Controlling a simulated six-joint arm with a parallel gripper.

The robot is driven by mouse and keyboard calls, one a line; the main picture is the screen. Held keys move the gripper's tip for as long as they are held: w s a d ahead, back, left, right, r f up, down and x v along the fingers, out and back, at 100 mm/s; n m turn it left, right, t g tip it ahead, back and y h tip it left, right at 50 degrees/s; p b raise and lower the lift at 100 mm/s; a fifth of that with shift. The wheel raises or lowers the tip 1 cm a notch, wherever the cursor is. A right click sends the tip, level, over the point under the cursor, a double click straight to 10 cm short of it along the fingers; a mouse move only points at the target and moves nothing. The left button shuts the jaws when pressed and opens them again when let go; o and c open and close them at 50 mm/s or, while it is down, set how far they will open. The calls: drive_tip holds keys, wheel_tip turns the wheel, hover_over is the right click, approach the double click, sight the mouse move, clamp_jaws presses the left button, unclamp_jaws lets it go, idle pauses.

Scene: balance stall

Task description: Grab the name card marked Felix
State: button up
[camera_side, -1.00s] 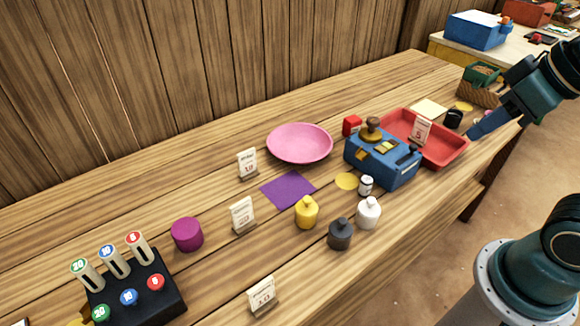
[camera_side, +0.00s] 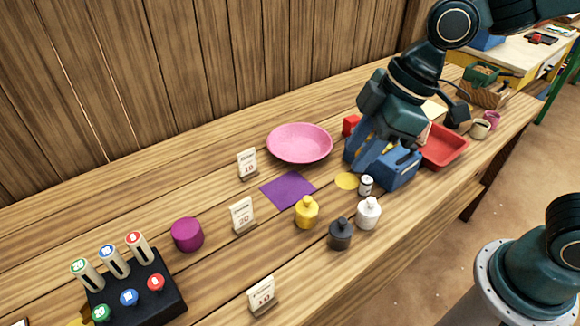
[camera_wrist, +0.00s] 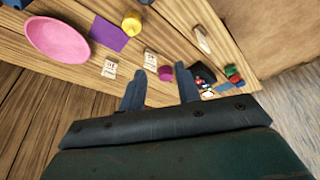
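Several small white cards stand on the wooden counter; their names are too small to read. One card marked 10 (camera_side: 247,164) stands left of the pink plate, a card marked 20 (camera_side: 242,215) stands nearer the middle, and another card marked 10 (camera_side: 262,295) stands at the front edge. In the wrist view they show as a card near the plate (camera_wrist: 110,68), a middle card (camera_wrist: 150,58) and a far card (camera_wrist: 201,39). My gripper (camera_side: 362,150) is open and empty, above the blue box, which it partly hides. Its spread fingers (camera_wrist: 160,74) show in the wrist view.
The pink plate (camera_side: 300,143), purple cloth (camera_side: 288,190), magenta cylinder (camera_side: 187,235) and yellow bottle (camera_side: 306,212) stand around the cards. The blue box (camera_side: 398,170) and red tray (camera_side: 445,146) are at right. A black coin holder (camera_side: 150,285) sits at left.

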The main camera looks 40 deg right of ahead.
drive_tip(key=w+a+f+n+g, duration=0.1)
drive_tip(key=a+f+n+g, duration=0.1)
drive_tip(key=a+f+n, duration=0.5)
drive_tip(key=g+y, duration=0.1)
approach(261, 285)
drive_tip(key=shift+d+r, duration=0.55)
drive_tip(key=shift+r, duration=0.15)
drive_tip(key=shift+f, duration=0.1)
drive_tip(key=x, duration=0.8)
drive_tip(key=shift+a, duration=0.1)
drive_tip(key=shift+a+f, duration=0.1)
drive_tip(key=shift+f, duration=0.05)
drive_tip(key=shift+f, duration=0.1)
drive_tip(key=shift+a+x, duration=0.15)
drive_tip(key=shift+x, duration=1.1)
drive_tip(key=shift+a+x, duration=0.1)
drive_tip(key=shift+x, duration=1.15)
drive_tip(key=shift+c, duration=0.4)
clamp_jaws()
